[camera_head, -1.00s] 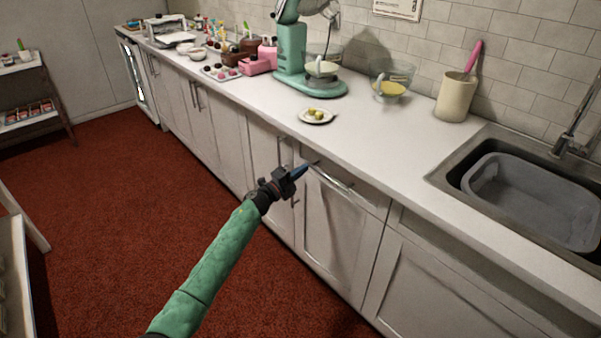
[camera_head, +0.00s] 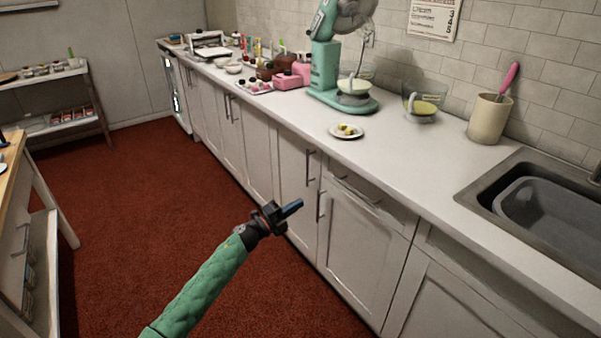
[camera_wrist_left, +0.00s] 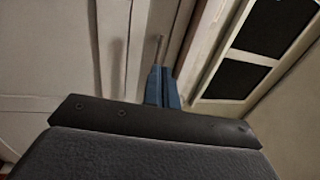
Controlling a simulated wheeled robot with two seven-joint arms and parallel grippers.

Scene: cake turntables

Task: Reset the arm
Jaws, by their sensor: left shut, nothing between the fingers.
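My left arm, in a green sleeve, comes in from the lower left of the head view. Its gripper (camera_head: 291,209) is shut and empty, with blue fingers pointing right toward the white cabinet doors (camera_head: 348,243). It hangs over the red floor in the picture, lower than the counter top. In the left wrist view the blue fingertips (camera_wrist_left: 161,86) are together, with pale cabinet fronts beyond them. My right gripper is in neither view.
The white counter (camera_head: 410,162) holds a green stand mixer (camera_head: 325,75), a small plate (camera_head: 348,131), a glass bowl (camera_head: 423,104) and a beige crock (camera_head: 489,118). A sink (camera_head: 545,205) is at right. A wooden-topped table (camera_head: 12,180) stands at left. The red floor (camera_head: 150,200) between is clear.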

